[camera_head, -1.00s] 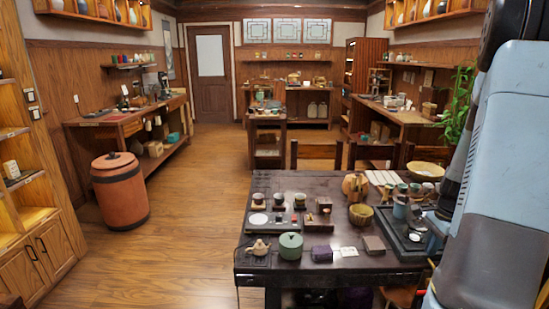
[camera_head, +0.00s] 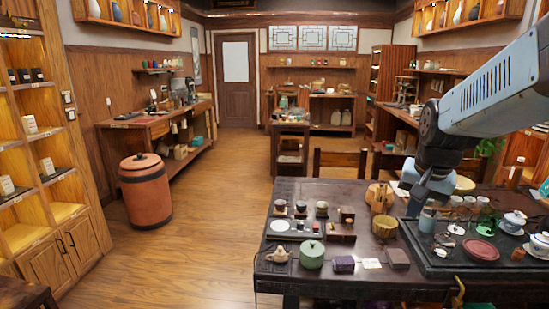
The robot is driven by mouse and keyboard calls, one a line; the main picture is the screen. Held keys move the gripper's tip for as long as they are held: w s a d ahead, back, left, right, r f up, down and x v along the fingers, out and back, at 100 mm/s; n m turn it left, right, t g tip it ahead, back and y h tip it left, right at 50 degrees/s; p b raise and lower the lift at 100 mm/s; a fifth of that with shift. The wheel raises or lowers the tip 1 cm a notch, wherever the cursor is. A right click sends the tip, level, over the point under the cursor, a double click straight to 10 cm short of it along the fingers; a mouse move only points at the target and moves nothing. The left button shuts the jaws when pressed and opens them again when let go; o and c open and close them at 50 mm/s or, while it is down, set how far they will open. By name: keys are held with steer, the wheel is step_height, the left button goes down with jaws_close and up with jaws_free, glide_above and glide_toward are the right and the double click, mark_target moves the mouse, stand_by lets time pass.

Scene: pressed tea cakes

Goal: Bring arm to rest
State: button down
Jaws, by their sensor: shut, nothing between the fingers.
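My arm (camera_head: 490,92) reaches in from the upper right and bends down over the right part of the dark tea table (camera_head: 340,192). My gripper (camera_head: 416,207) is at its lower end, small and dark above the tea things, with its fingers shut and empty. The finger detail is hard to make out. My arm hides part of the table's back edge and some things behind it.
A black tea tray (camera_head: 420,262) holds a red plate (camera_head: 481,249), a blue-grey cup (camera_head: 427,223) and lidded white bowls (camera_head: 513,221). A wooden pot (camera_head: 381,196), a bamboo bowl (camera_head: 384,227) and a green jar (camera_head: 312,254) stand left of it.

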steer(key=s+a+r+n+t, duration=0.2)
steer(key=s+a+r+n, duration=0.3)
steer(key=s, duration=0.4)
steer(key=shift+s+a+n, duration=0.35)
steer(key=shift+a+n, duration=0.25)
steer(key=shift+a, duration=0.35)
